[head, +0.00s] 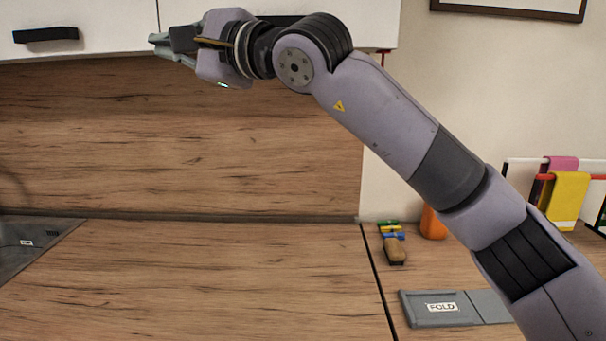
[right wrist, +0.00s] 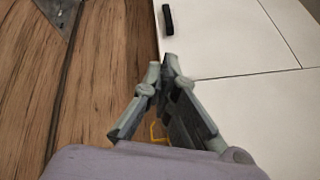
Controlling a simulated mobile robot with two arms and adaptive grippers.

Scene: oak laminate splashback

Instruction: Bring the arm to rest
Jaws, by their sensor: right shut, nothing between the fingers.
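My right arm comes in from the lower right of the head view and reaches up to the upper left. My right gripper (head: 165,45) is at its end, in front of the white wall cabinets, and points left. In the right wrist view the right gripper (right wrist: 160,68) has its fingertips together with nothing between them. The white cabinet front (right wrist: 225,40) and the wood splashback (right wrist: 110,60) lie beyond the fingers. My left gripper is not in view.
A dark cabinet handle (head: 46,34) is left of the gripper. Below, the wood counter (head: 190,280) is clear. A sink (head: 35,245) is at the left. A grey board marked FOLD (head: 440,308), a brush (head: 395,250), an orange object (head: 433,223) and a rack with a yellow cloth (head: 568,198) are at the right.

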